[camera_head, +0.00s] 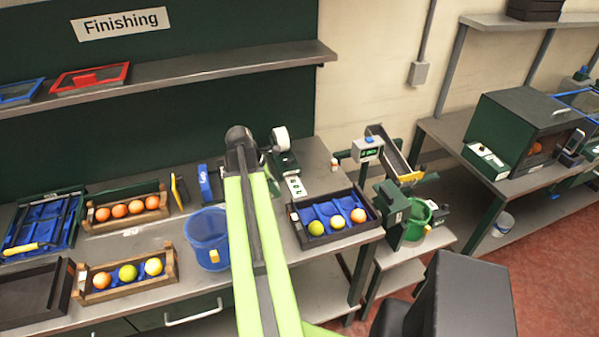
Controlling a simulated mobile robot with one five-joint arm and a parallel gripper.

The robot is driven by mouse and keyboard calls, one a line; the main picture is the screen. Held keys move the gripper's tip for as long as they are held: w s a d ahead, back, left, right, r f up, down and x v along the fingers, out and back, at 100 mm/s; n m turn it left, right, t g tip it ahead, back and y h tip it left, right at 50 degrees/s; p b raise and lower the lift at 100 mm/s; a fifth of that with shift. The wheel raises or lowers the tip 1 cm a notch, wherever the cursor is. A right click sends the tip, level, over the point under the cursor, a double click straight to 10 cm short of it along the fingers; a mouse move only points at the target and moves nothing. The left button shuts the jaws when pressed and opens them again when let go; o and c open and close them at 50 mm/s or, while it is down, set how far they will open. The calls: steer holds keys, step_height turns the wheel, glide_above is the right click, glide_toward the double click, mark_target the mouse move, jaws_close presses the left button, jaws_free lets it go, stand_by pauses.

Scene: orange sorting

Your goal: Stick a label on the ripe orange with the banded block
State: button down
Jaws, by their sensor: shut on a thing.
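My lime-green arm reaches over the bench up to a dark joint left of the dispenser. My gripper is hidden behind the arm, so what it holds does not show. I cannot make out a banded block.
A front wooden crate (172,272) holds orange, green and yellow fruits; a rear crate (85,220) holds several oranges. A blue bucket (207,240) stands left of my arm. A blue block (205,183) stands behind it. A green bucket (416,222) is beyond the tray's right end.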

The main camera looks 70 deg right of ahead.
steer(key=shift+d, duration=0.1)
steer(key=s+d+f+b, duration=0.1)
steer(key=s+d, duration=0.1)
steer(key=d, duration=0.5)
steer(key=s+d+f+b, duration=0.2)
steer(key=d, duration=0.4)
steer(key=shift+n, duration=0.4)
step_height(320, 180, down, 6)
steer(key=b, duration=0.5)
steer(key=shift+d+r, duration=0.1)
steer(key=shift+r, duration=0.15)
steer(key=shift+f+b, duration=0.5)
steer(key=shift+b, duration=0.3)
stand_by(0.4)
step_height(320, 180, up, 7)
steer(key=p, duration=0.7)
